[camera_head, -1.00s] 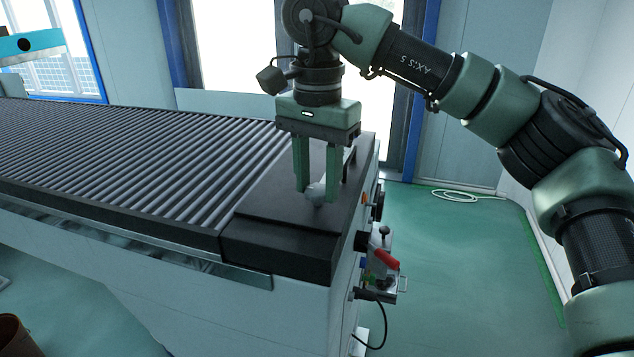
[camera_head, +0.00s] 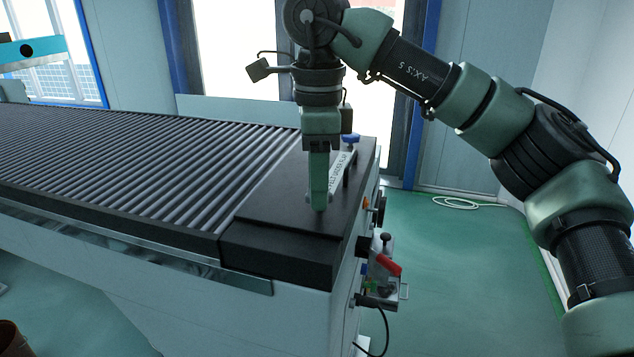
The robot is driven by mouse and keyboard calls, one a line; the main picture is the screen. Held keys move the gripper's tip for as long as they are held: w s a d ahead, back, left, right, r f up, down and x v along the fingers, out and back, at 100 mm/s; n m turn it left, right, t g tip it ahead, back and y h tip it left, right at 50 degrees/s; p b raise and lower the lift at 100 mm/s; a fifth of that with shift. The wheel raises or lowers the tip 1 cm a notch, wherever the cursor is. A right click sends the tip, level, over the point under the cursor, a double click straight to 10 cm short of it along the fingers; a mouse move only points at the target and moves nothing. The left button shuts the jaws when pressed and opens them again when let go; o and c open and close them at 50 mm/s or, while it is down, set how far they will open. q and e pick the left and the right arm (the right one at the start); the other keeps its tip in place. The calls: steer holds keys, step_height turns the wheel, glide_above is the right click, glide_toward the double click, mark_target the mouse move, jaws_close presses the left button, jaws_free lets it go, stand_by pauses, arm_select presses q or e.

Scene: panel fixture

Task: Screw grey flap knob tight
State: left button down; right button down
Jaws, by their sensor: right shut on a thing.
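My right gripper (camera_head: 319,205) points straight down at the black end cover of the conveyor (camera_head: 275,215). It is seen edge-on, with one finger in front of the other. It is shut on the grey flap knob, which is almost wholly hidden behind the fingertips. The black flap surface around the fingertips lies flat. My left gripper is not in view.
A lettered white strip (camera_head: 343,175) and a blue knob (camera_head: 350,139) are just right of my gripper. A red-handled fitting (camera_head: 388,265) sticks out from the end panel. Rollers (camera_head: 150,160) stretch left.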

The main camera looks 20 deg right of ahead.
steer(key=m, duration=0.5)
steer(key=shift+f+m, duration=0.15)
steer(key=shift+m, duration=0.15)
steer(key=m+b, duration=0.1)
steer(key=m, duration=0.5)
steer(key=m+b, duration=0.1)
steer(key=m, duration=0.5)
steer(key=shift+f+m+b, duration=0.1)
steer(key=shift+m+b, duration=0.2)
steer(key=shift+b, duration=0.05)
steer(key=m+b, duration=0.1)
steer(key=m, duration=0.4)
steer(key=shift+m, duration=0.3)
steer(key=c, duration=0.9)
jaws_free()
steer(key=shift+r, duration=0.25)
